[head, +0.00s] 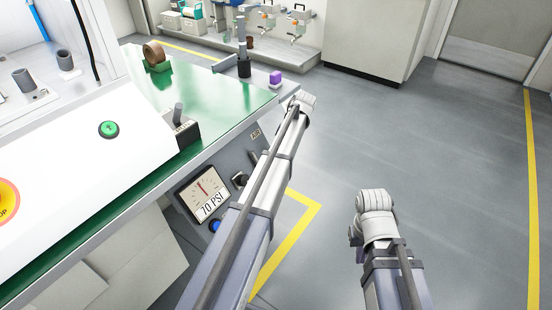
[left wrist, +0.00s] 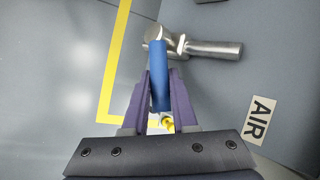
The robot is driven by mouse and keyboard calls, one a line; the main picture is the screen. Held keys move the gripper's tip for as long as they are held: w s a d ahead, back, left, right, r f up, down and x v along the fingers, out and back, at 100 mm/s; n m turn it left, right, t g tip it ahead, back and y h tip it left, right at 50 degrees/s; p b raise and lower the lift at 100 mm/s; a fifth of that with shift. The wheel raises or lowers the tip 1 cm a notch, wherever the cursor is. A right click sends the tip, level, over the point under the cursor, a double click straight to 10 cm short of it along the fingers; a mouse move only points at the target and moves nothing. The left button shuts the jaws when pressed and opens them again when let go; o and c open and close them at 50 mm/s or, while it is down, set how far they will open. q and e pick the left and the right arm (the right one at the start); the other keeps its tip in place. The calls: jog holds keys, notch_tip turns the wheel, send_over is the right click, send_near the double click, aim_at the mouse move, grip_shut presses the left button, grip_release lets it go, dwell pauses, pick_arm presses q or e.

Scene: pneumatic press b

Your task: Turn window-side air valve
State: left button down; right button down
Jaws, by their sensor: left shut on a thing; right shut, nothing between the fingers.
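In the left wrist view, a silver air valve (left wrist: 212,49) has a blue lever (left wrist: 159,85) pointing down toward my left gripper (left wrist: 160,92). The gripper's purple fingers are shut on the lever, one on each side. An AIR label (left wrist: 261,118) is to the right of it on the grey panel.
The panel has a 70 PSI gauge (head: 203,192) and a blue button (head: 214,226). A green button (head: 108,129) is on the white housing. The floor at right is clear.

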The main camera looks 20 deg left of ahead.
pick_arm(q)
jog(key=c, duration=0.7)
grip_release()
jog(key=p+v, duration=0.7)
jog(key=v, duration=0.1)
jog(key=shift+c, duration=0.3)
